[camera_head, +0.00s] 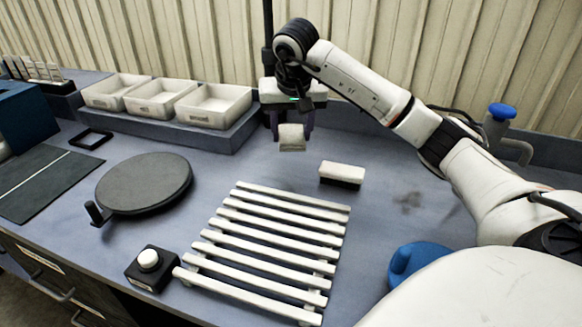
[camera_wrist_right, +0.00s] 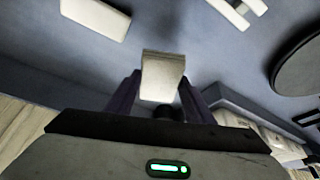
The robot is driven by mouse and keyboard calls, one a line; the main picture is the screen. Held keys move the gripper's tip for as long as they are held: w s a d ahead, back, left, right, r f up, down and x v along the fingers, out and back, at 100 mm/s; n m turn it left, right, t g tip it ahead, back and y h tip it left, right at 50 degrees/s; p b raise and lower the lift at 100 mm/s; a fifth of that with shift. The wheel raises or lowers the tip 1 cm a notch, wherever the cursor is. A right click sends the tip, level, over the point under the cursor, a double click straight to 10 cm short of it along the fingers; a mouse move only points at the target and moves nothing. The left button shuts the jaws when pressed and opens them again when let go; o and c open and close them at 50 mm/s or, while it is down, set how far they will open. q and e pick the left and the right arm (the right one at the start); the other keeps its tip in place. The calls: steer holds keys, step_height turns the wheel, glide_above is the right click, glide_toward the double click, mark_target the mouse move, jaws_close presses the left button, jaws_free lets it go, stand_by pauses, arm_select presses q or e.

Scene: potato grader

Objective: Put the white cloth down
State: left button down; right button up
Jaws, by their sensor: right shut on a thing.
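The white cloth (camera_head: 291,137) is a small folded off-white piece held between the fingers of my right gripper (camera_head: 291,128). It hangs above the table behind the slatted rack, apart from the table surface. In the right wrist view the cloth (camera_wrist_right: 162,76) sits between the two dark fingers of the right gripper (camera_wrist_right: 160,95), which are shut on it. My left gripper is in neither view.
A white-topped dark block (camera_head: 342,174) stands right of the held cloth. The white slatted rack (camera_head: 268,243) lies in front. A dark round plate (camera_head: 144,184), a button box (camera_head: 151,268), white bins (camera_head: 214,104) and a blue object (camera_head: 416,261) surround it. Bare table lies beneath the gripper.

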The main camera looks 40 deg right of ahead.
mark_target(291, 169)
step_height(291, 169, down, 8)
steer(key=shift+f, duration=0.15)
stand_by(0.4)
steer(key=shift+f, duration=0.2)
steer(key=o, duration=0.9)
steer(key=shift+a, duration=0.1)
steer(key=shift+f, duration=0.1)
